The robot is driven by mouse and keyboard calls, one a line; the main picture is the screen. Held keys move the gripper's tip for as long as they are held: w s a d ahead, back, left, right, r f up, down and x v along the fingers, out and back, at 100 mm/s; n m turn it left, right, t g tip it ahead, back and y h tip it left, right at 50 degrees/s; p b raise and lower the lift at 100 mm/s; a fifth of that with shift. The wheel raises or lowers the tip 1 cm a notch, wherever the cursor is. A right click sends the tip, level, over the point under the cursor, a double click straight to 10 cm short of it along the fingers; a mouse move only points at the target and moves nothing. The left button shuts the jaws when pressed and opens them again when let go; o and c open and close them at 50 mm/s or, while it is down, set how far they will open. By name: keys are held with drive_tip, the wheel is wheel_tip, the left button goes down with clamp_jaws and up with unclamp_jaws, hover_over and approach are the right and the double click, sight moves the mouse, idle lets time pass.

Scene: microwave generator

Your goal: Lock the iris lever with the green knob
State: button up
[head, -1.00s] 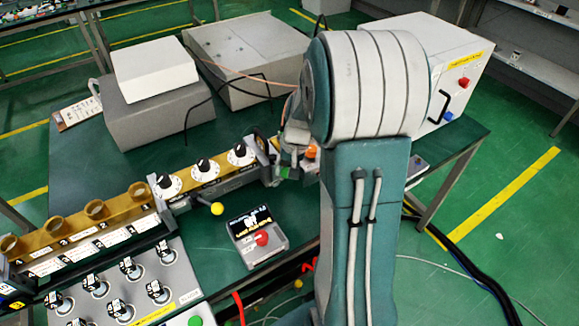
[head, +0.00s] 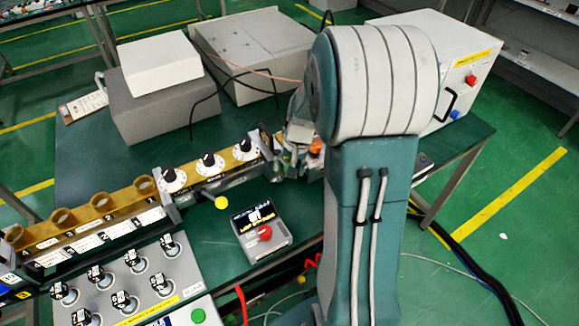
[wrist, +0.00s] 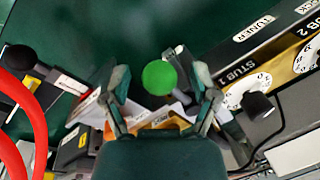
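The green knob (wrist: 160,77) shows as a round ball in the wrist view, between the two fingers of my gripper (wrist: 161,88). The fingers are spread apart, with visible gaps on both sides of the knob. I cannot tell how far the knob is beyond the fingertips in depth. The lever under the knob is mostly hidden. In the head view my gripper (head: 292,160) is at the right end of the brass waveguide row, largely hidden behind my arm, and I cannot make out the green knob there.
The stub tuner (wrist: 255,70) with white dials lies close on the right in the wrist view. A red cable (wrist: 28,110) and a black knob (wrist: 20,58) are at left. A yellow-knobbed lever (head: 221,202) and a box with a red button (head: 264,232) stand nearby.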

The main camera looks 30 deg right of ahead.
drive_tip(key=shift+w+d+r, duration=0.1)
drive_tip(key=shift+d+r, duration=0.05)
drive_tip(key=shift+r, duration=0.4)
wheel_tip(320, 180, up, 11)
drive_tip(key=s+d, duration=0.1)
drive_tip(key=shift+s+d+f, duration=0.15)
drive_tip(key=shift+s+d, duration=0.05)
drive_tip(key=shift+d, duration=0.1)
drive_tip(key=shift+a, duration=0.1)
